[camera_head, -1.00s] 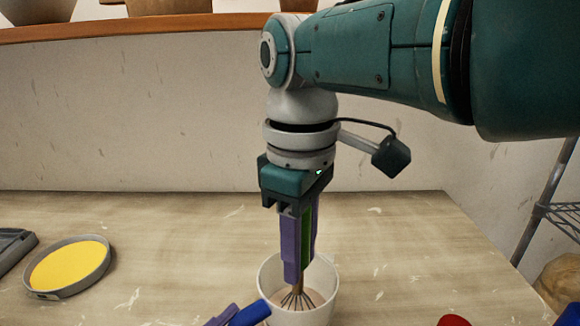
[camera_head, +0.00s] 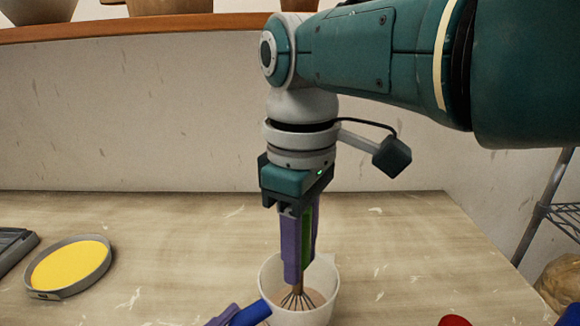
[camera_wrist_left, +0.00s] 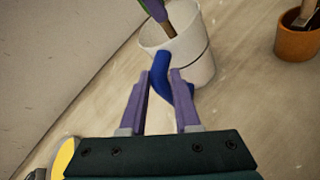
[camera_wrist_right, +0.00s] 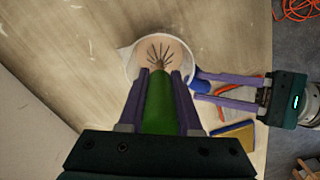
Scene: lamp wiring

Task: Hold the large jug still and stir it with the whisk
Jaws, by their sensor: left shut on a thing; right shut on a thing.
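The large white jug (camera_head: 328,277) stands on the table at the bottom middle of the head view, with pinkish contents inside. Its blue handle (camera_wrist_left: 163,72) shows in the left wrist view. My left gripper (camera_wrist_left: 160,77) is shut on that handle; only its purple fingertips show low in the head view. My right gripper (camera_head: 292,278) points down over the jug, shut on the green handle (camera_wrist_right: 158,108) of the whisk. The wire end of the whisk (camera_head: 298,300) is inside the jug, and its wires fan out over the contents in the right wrist view. How deep the wires reach is unclear.
A round grey dish with a yellow inside (camera_head: 70,268) lies at the left. An orange-brown pot (camera_wrist_left: 297,42) with a tool in it shows in the left wrist view. A wire rack (camera_head: 545,210) stands beyond the right table edge. The table behind the jug is clear.

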